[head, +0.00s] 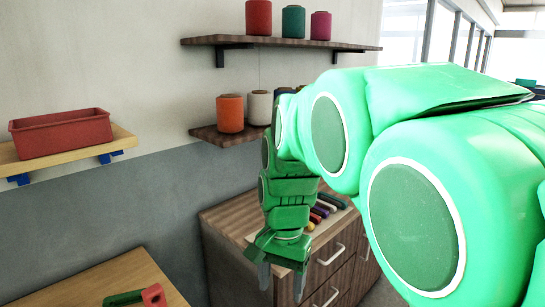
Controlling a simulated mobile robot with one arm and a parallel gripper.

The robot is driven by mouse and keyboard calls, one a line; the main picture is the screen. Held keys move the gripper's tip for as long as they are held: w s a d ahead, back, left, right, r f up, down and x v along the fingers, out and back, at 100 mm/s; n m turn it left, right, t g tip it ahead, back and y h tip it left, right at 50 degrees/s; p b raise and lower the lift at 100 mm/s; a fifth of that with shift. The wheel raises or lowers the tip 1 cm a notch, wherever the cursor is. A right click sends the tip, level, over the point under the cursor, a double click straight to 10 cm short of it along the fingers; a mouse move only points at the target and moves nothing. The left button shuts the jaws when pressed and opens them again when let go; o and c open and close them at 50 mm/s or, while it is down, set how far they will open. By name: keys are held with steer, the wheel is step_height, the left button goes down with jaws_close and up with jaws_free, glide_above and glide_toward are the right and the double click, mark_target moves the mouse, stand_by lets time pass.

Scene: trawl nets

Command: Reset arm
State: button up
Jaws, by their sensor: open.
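My green arm crosses the right half of the head view, bent so that its end hangs downward. My gripper (282,283) points down in front of the wooden drawer cabinet (228,243). Its two grey fingers are apart, with nothing visible between them. The forearm hides part of the cabinet top and part of the lower wall shelf.
A wooden table (85,285) at lower left bears a red and green object (135,297). A red bin (62,133) sits on a left wall shelf. Thread spools stand on the upper shelf (350,46) and lower shelf (205,132). Several coloured handles (325,207) lie on the cabinet.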

steer(key=s+d+f+n, duration=0.2)
steer(key=s+d, duration=0.4)
steer(key=s, duration=0.4)
steer(key=s+d+f+n, duration=0.2)
steer(key=s+d, duration=0.5)
steer(key=s, duration=0.3)
steer(key=shift+s+f+n+g, duration=0.3)
steer(key=shift+s+f+n, duration=0.1)
steer(key=shift+d, duration=0.1)
